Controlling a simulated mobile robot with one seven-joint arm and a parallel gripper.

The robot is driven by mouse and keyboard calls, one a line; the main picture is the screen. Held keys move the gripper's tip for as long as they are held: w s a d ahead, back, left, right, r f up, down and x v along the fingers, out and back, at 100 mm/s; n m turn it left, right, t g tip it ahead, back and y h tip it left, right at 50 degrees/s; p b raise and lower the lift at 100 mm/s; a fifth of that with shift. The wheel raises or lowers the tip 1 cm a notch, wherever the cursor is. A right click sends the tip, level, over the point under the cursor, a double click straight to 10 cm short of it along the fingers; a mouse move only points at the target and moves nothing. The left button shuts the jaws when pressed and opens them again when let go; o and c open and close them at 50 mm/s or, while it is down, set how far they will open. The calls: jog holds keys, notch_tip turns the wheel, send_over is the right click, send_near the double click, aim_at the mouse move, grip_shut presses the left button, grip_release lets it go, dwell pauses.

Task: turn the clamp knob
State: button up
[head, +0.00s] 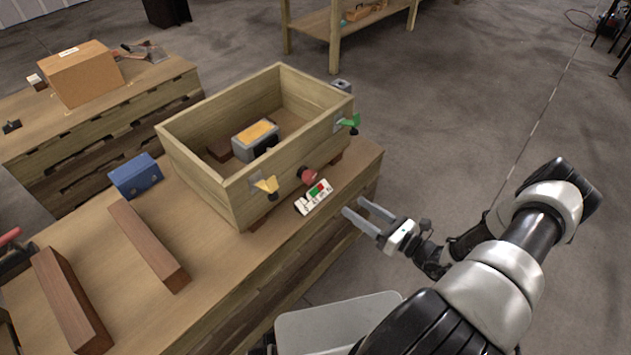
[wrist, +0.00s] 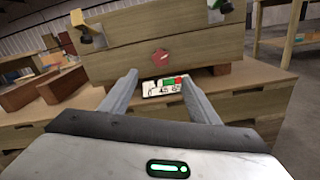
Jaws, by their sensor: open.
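A wooden box (head: 215,188) stands on the workbench, with three coloured fittings along its near side. A red star-shaped knob (head: 307,175) is at the lower middle of that side; it also shows in the wrist view (wrist: 160,57), above and between my fingertips. A yellow handle (head: 266,186) is on the left, also in the wrist view (wrist: 79,19). A green handle (head: 350,122) is at the right corner. The frames do not label which is the clamp knob. My gripper (head: 353,205) is open and empty, in front of the box, apart from the knob.
A white panel with green and red buttons (head: 315,198) sits below the red knob; the wrist view shows it between my fingers (wrist: 163,87). A grey-and-yellow device (head: 256,136) is inside the box. A blue block (head: 136,176) and brown bars (head: 148,246) lie left on the bench.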

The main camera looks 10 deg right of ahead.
jog(key=n, duration=0.4)
jog(key=b, duration=0.2)
send_near(312, 178)
jog(key=x, duration=0.9)
jog(key=shift+w+r, duration=0.1)
jog(key=c, duration=1.1)
